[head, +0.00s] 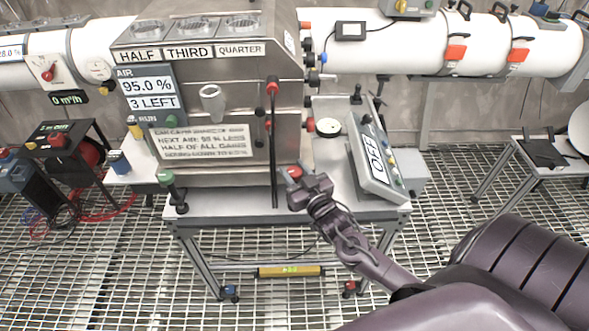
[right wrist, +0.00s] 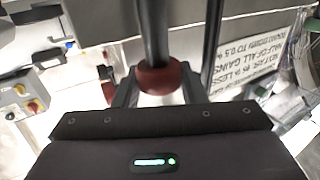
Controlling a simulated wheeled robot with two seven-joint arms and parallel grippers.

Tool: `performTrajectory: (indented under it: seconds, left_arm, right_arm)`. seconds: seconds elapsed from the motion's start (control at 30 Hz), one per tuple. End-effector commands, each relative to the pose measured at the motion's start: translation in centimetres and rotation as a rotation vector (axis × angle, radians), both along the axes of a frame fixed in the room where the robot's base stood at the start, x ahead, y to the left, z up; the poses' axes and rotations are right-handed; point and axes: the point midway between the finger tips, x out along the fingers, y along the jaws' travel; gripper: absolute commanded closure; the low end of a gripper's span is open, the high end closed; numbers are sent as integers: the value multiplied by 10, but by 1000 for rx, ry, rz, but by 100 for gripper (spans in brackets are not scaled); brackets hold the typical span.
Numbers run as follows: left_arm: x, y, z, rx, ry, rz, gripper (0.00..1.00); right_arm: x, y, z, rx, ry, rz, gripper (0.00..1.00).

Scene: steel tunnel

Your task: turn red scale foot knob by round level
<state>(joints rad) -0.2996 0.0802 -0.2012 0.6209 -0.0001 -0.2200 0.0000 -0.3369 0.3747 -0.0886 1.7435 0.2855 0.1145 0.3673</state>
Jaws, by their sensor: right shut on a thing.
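A red knob (head: 294,172) stands at the front edge of the steel table, right of centre, and looks like the red scale foot knob. My right gripper (head: 308,188) is shut on it. In the right wrist view the red knob (right wrist: 160,77) sits between the two fingers, with a dark post running from it. A pale round disc (head: 330,126) on the tabletop at the right may be the round level; its bubble is too small to read. My left gripper is out of view.
A tilted display panel (head: 376,162) stands right of my gripper. Dark vertical rods (head: 274,150) stand close at its left. A green-topped knob (head: 166,180) is at the table's left front. A sign (head: 200,143) hangs on the steel housing (head: 230,80). Grating floor lies in front.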

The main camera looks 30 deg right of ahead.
Motion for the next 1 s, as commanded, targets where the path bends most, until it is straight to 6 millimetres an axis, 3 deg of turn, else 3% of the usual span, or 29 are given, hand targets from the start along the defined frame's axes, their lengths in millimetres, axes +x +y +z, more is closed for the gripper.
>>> performTrajectory:
  seconds: [0.5, 1.0]
  left_arm:
    - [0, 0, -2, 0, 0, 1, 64]
    - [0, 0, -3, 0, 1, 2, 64]
  right_arm:
    - [0, -2, -1, -1, 1, 356, 85]
    - [0, 0, -1, 2, 1, 441, 85]
